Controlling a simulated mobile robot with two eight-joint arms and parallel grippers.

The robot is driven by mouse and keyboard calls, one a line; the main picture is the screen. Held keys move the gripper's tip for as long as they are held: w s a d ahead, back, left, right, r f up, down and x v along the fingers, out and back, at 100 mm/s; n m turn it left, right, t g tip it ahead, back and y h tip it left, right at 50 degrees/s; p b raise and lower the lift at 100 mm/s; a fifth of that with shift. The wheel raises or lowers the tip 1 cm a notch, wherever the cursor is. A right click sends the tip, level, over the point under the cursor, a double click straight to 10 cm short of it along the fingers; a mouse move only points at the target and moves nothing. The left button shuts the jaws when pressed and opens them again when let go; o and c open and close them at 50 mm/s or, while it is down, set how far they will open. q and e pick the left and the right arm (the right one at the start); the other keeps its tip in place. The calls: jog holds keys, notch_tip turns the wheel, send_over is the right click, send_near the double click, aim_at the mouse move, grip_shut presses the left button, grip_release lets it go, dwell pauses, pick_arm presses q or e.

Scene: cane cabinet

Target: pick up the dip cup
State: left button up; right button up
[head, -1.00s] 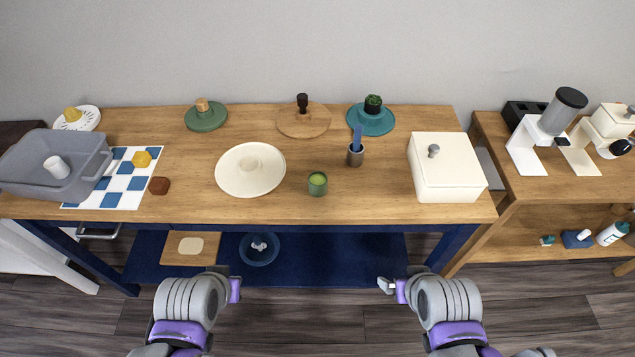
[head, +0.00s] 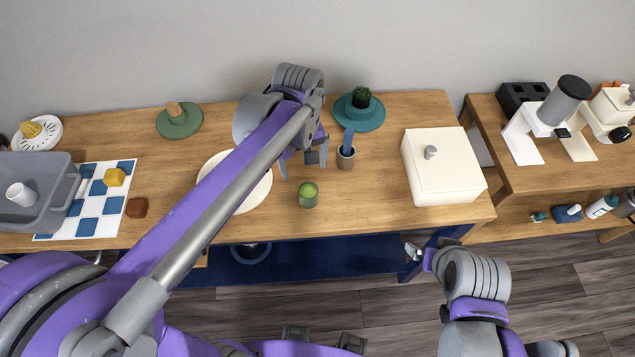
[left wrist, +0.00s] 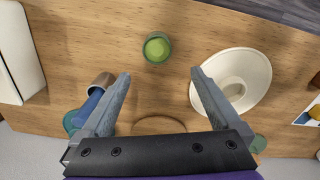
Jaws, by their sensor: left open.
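The dip cup appears to be the small green cup with light green contents (head: 308,196), upright near the table's front half. It also shows in the left wrist view (left wrist: 157,47), centred just beyond the fingertips. My left gripper (head: 303,165) is open and empty, above the table and behind the cup in the head view. Its two fingers (left wrist: 160,76) are spread in the left wrist view, with the cup ahead of the gap and not touched. My right gripper (head: 419,252) is beyond the table's front edge; its jaw opening is unclear.
A cream plate (head: 262,190) lies left of the cup, partly hidden by my left arm. A white lidded box (head: 445,170) is further right. Table between cup and box is clear.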

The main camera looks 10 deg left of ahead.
pick_arm(q)
send_over(308, 189)
jog(key=f, duration=0.4)
jog(key=shift+s+a+f, duration=0.1)
jog(key=shift+a+f, duration=0.25)
jog(key=shift+d+f, duration=0.15)
jog(key=shift+f, duration=1.25)
jog(key=shift+d+f, duration=0.15)
jog(key=shift+f, duration=1.2)
jog(key=c, duration=1.5)
